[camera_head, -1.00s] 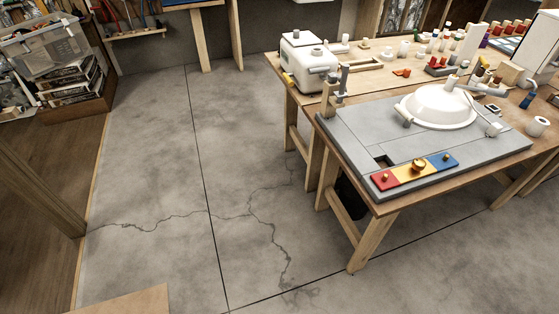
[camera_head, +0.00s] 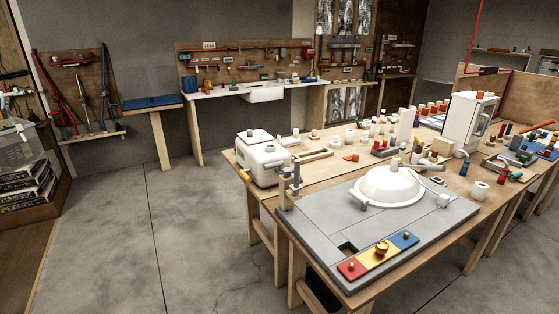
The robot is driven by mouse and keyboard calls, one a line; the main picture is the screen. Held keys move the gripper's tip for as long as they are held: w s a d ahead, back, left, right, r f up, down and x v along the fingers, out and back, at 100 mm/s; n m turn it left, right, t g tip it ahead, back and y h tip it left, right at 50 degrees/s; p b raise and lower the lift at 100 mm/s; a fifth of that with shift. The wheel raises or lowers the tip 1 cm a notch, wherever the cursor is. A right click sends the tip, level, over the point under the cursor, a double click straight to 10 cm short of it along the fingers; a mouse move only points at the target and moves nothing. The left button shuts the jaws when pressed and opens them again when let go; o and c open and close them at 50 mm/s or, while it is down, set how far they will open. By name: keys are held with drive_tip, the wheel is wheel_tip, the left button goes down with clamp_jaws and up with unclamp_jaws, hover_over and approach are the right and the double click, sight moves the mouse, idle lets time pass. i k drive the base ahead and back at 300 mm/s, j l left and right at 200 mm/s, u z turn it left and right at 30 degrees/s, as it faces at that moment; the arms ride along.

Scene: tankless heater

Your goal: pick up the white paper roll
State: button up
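A short white roll (camera_head: 480,190), which looks like the paper roll, stands on the wooden workbench (camera_head: 484,213) near the right end of the grey slab (camera_head: 330,225). A dark hole shows in its top. Several other small white cylinders stand further back on the bench, one of them (camera_head: 350,136) behind the white dome; they are too small to tell what they are. My gripper is not in view.
A white dome (camera_head: 388,187) and a red, yellow and blue strip (camera_head: 379,257) lie on the slab. A white tank (camera_head: 262,160) stands at the bench's left end. A white box (camera_head: 468,122) stands behind the roll. The concrete floor (camera_head: 190,220) is clear at left.

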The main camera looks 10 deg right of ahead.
sight(480, 190)
drive_tip(key=i+j+z, duration=0.1)
drive_tip(key=z, duration=0.3)
drive_tip(key=j+z, duration=0.4)
drive_tip(key=i+j+z, duration=0.1)
drive_tip(key=j+z, duration=0.15)
drive_tip(key=j, duration=0.9)
drive_tip(key=j+z, duration=0.3)
drive_tip(key=j, duration=2.05)
drive_tip(key=l+u, duration=0.1)
drive_tip(key=u, duration=0.2)
drive_tip(key=l+u, duration=0.35)
drive_tip(key=l, duration=0.3)
drive_tip(key=l+u, duration=0.35)
drive_tip(key=l, duration=0.3)
drive_tip(key=k+l, duration=0.1)
drive_tip(key=l, duration=0.4)
drive_tip(key=k+l, duration=0.1)
drive_tip(key=l, duration=0.35)
drive_tip(key=l+u, duration=0.1)
drive_tip(key=l, duration=0.4)
drive_tip(key=k+l, duration=0.15)
drive_tip(key=l, duration=0.3)
drive_tip(key=k+l, duration=0.1)
drive_tip(key=l, duration=0.35)
drive_tip(key=k+l+u, duration=0.1)
drive_tip(key=l, duration=0.4)
drive_tip(key=k+l, duration=0.15)
drive_tip(key=l, duration=0.3)
